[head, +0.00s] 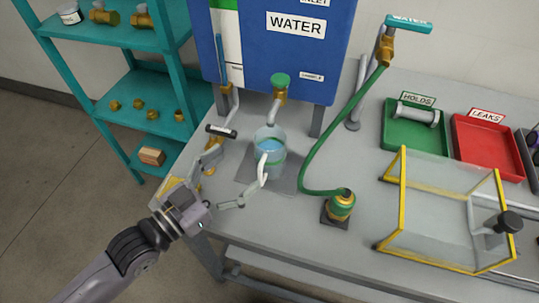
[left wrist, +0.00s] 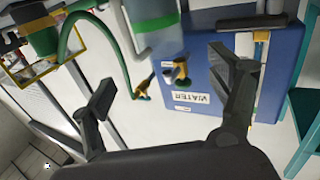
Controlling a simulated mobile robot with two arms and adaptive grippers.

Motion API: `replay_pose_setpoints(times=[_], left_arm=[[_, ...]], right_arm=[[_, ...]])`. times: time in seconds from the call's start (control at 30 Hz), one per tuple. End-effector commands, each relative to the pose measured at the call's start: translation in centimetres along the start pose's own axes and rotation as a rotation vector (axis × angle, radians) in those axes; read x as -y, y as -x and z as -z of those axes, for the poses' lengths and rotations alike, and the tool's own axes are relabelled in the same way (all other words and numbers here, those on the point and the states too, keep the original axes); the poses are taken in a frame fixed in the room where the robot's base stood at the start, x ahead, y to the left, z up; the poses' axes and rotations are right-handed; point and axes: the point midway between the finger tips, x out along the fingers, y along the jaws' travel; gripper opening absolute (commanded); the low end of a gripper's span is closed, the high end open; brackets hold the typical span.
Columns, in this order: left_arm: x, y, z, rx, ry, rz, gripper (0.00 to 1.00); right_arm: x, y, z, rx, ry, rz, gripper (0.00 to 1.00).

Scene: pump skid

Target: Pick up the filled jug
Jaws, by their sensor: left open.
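The jug (head: 270,157) is clear, with pale blue water inside, a green band and a white handle on its near side. It stands upright on a dark grey square plate on the bench, below a green-topped brass tap (head: 280,88). My left gripper (head: 236,171) is open and empty, just left of and in front of the jug, its fingers spread toward it. In the left wrist view the jug (left wrist: 154,32) shows at the top, partly cut off, beyond the open fingers (left wrist: 168,88). I see no contact. My right gripper is not in view.
A blue water tank (head: 280,50) stands behind the jug. A green hose (head: 318,140) runs right of it to a brass fitting (head: 341,204). A dark-handled valve (head: 220,131) is close on the left. A clear yellow-edged guard (head: 440,215) stands at right.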

Motion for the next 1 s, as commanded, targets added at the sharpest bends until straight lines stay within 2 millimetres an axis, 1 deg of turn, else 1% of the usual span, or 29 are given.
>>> replay_pose_setpoints(times=[0.03,0.1,0.2,0.3,0.47,0.7,0.83,1.0], left_arm=[[0.0,-1.1,0.4,-0.006,0.0,-0.001,0.82],[0.0,-2.4,0.4,-0.005,0.001,0.0,0.82],[0.0,-4.0,0.3,-0.004,0.001,0.0,0.82],[0.0,-5.0,0.1,-0.002,0.001,0.0,0.82],[0.0,-5.9,0.1,-0.001,0.001,-0.001,0.82],[0.2,-9.4,-0.3,-0.002,0.001,0.0,0.82],[0.1,-10.4,-0.4,0.0,0.001,-0.001,0.82],[0.1,-10.5,-0.5,0.0,0.0,-0.001,0.82]], right_arm=[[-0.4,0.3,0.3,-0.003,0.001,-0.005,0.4],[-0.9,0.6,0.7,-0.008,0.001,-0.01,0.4],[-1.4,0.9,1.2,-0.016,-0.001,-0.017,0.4],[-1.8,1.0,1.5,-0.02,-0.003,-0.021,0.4],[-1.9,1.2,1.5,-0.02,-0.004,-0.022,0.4],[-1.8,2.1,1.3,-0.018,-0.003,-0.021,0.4],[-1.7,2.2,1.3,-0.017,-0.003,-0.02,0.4],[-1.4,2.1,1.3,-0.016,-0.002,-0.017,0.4]])
